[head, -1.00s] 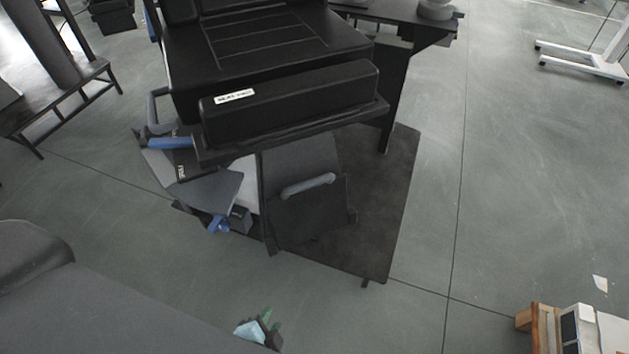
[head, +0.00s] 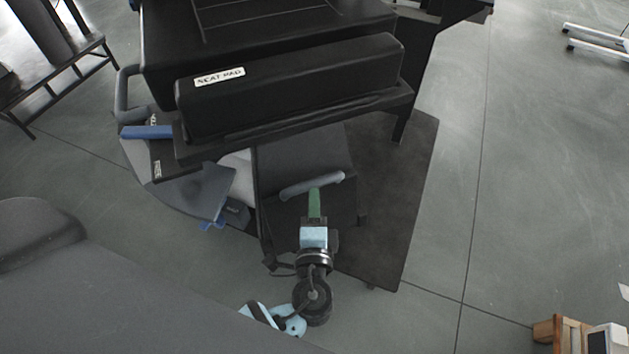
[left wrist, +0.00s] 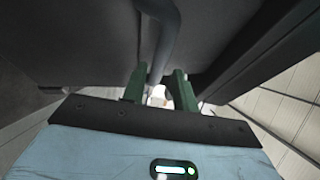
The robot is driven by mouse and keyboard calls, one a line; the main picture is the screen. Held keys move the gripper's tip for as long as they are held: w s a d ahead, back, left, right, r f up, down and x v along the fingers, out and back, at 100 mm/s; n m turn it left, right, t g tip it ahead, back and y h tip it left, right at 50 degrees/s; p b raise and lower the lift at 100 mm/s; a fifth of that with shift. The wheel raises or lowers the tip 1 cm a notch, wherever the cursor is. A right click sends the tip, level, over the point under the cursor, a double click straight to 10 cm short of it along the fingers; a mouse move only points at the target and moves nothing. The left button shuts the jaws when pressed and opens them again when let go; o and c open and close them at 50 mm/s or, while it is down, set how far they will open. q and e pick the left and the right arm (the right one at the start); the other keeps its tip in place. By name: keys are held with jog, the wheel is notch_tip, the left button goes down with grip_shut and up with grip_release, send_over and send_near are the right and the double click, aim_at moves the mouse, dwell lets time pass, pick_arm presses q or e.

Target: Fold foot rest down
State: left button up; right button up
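The foot rest (head: 283,218) is a dark panel below the front of a black padded chair, with a grey bar handle (head: 296,189) across it. My left gripper (head: 314,191) has green fingers and a light blue body, and its fingertips are at the bar. In the left wrist view, the two fingers of the left gripper (left wrist: 160,75) stand apart. The grey bar (left wrist: 166,40) runs down the picture towards the gap between them. I cannot tell whether the fingers touch it. My right gripper is not in view.
The black seat pad (head: 290,88) with a white label overhangs the foot rest. Blue-handled parts (head: 147,132) sit at the chair's left side. A dark mat (head: 395,200) lies under the chair. A wooden-sided box (head: 560,335) is at the bottom right.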

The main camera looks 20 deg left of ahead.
aim_at(314, 184)
pick_arm(q)
jog(key=x, duration=0.6)
grip_shut()
